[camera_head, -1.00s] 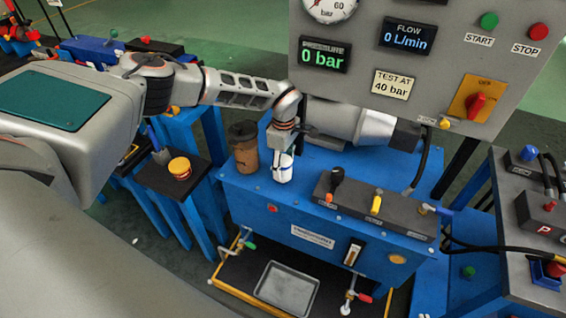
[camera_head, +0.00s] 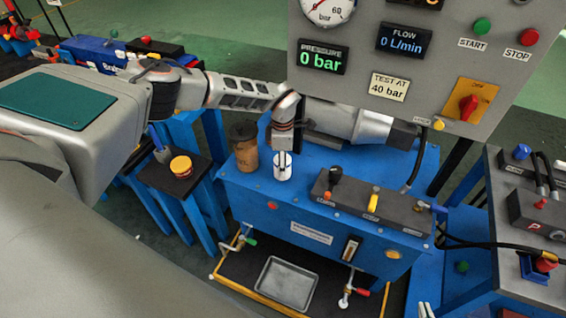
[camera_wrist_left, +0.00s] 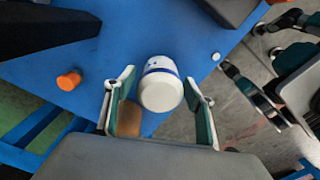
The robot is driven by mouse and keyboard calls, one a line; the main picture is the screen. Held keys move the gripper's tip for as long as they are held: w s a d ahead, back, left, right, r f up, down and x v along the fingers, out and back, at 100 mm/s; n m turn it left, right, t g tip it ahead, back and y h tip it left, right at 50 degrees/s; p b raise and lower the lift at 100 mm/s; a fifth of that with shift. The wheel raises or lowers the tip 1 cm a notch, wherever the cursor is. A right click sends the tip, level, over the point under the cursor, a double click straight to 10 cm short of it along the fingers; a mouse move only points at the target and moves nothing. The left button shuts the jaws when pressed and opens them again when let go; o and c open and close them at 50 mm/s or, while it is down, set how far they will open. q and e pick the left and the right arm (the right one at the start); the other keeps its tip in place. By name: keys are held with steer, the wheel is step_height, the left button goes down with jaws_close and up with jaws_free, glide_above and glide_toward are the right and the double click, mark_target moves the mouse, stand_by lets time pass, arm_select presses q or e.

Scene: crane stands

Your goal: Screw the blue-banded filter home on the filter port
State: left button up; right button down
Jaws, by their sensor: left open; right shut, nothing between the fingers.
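A brown canister (camera_head: 245,147) stands close left of the filter. A dark valve block (camera_head: 350,200) with levers is on the bench to the right. The grey gauge panel (camera_head: 350,85) rises behind. A metal tray (camera_head: 287,281) lies below the bench front.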

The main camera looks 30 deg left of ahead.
arm_select(q)
steer(key=c, duration=1.2)
steer(key=m+b, duration=0.1)
steer(key=m, duration=0.3)
steer(key=shift+c, duration=0.2)
steer(key=shift+m, duration=0.6)
steer(key=m+b, duration=0.1)
steer(key=m, duration=0.4)
steer(key=m+b, duration=0.1)
steer(key=m, duration=0.4)
